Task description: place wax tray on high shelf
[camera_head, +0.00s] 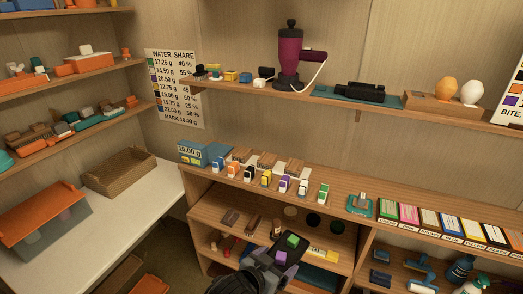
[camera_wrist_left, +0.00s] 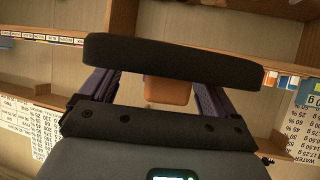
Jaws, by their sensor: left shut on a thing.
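The fingertips are partly hidden. A high wall shelf (camera_head: 225,90) runs along the back wall, well above the tray. My right gripper is not in view.
The high shelf bears a purple grinder (camera_head: 290,70), a black device on a teal mat (camera_head: 350,93) and a wooden egg holder (camera_head: 445,105). A woven basket (camera_head: 118,170) stands on the left bench.

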